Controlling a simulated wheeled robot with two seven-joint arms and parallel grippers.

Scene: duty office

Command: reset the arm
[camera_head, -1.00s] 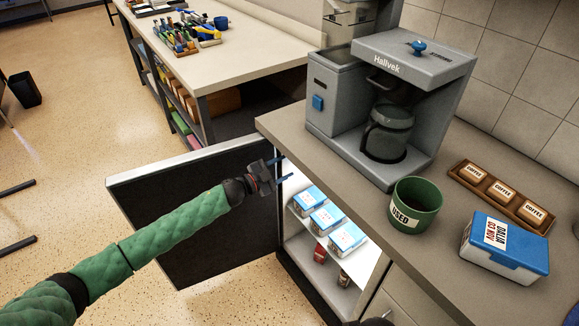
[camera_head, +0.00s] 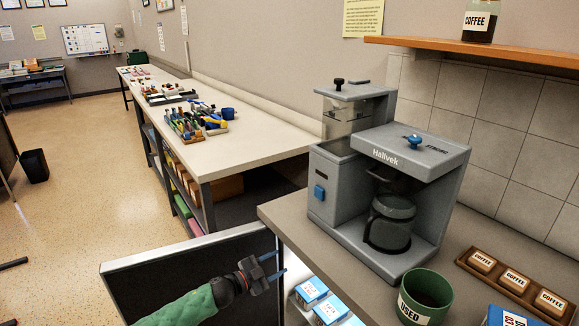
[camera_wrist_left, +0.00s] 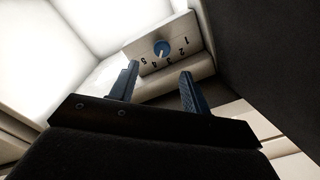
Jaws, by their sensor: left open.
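My left gripper (camera_head: 277,268) is at the end of my green-sleeved left arm (camera_head: 187,309), beside the open cabinet door (camera_head: 190,275) in the head view. Its two blue fingers are apart with nothing between them. I cannot tell whether the fingers touch anything. My right gripper is not in view.
The coffee machine (camera_head: 425,160) with its glass jug stands on the counter (camera_head: 290,215). A green cup (camera_head: 425,295), a wooden tray of coffee blocks (camera_head: 470,270) and a partly cut-off blue-lidded box (camera_head: 505,317) are on the right. Blue-lidded boxes (camera_head: 328,308) sit in the lit cabinet.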

